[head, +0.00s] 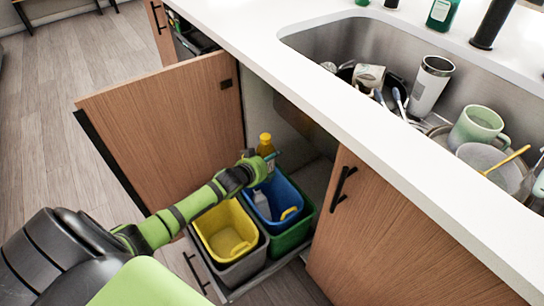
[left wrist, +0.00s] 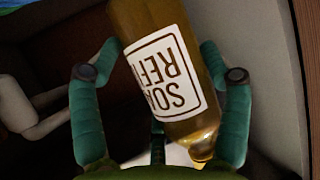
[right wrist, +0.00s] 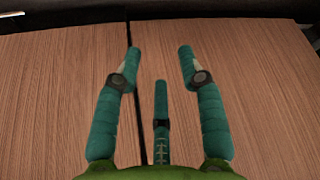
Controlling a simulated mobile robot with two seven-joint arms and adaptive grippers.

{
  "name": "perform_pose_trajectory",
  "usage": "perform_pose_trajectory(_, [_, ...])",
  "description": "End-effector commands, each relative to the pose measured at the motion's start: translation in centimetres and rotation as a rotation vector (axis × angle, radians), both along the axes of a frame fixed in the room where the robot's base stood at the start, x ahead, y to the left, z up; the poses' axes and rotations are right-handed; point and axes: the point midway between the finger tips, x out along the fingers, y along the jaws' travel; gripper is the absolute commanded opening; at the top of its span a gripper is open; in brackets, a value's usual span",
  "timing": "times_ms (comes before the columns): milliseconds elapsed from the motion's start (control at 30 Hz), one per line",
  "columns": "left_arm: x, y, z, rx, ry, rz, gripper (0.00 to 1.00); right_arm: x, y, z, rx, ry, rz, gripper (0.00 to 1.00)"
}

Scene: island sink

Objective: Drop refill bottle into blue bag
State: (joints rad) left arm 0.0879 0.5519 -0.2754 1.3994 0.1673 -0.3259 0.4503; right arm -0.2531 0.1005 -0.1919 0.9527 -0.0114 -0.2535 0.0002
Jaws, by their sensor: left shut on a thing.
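The refill bottle (head: 265,145) is amber-yellow with a white "SOAP REFILL" label, which reads upside down in the left wrist view (left wrist: 165,75). My left gripper (head: 266,160) is shut on it, with a finger on each side. It holds the bottle inside the open cabinet, over or just behind the blue bag (head: 290,190); the exact alignment is hard to tell. The blue bag lines a bin and stands open, with a whitish item and a small yellow item visible there. My right gripper (right wrist: 160,65) is open and empty, facing wood panels.
A yellow-lined bin (head: 225,240) stands left of the blue bag, and a green bin (head: 292,238) shows around it. The open cabinet door (head: 165,125) is on the left, a closed door (head: 390,230) on the right. The white counter (head: 340,105) and dish-filled sink lie above.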

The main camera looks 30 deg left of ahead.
Motion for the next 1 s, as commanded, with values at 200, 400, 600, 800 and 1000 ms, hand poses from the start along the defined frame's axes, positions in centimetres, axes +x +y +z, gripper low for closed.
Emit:
perform_pose_trajectory(200, [0.0,0.0,-2.2,0.001,-0.002,0.0,0.39,-0.4,0.6,-0.4,-0.003,0.067,-0.013,0.4])
perform_pose_trajectory(400, [0.0,0.0,-3.8,0.002,-0.002,-0.001,0.39,-1.1,1.0,0.2,-0.008,0.142,-0.027,0.4])
perform_pose_trajectory(600, [0.0,0.0,-5.0,0.002,-0.002,-0.001,0.39,-1.8,1.2,1.2,-0.011,0.201,-0.037,0.4])
perform_pose_trajectory(800, [0.0,0.0,-5.4,0.001,-0.002,0.0,0.39,-2.2,1.3,1.9,-0.014,0.23,-0.041,0.4])
perform_pose_trajectory(1000, [0.0,0.0,-5.4,0.001,-0.002,0.0,0.39,-2.3,1.3,2.1,-0.014,0.235,-0.042,0.4])
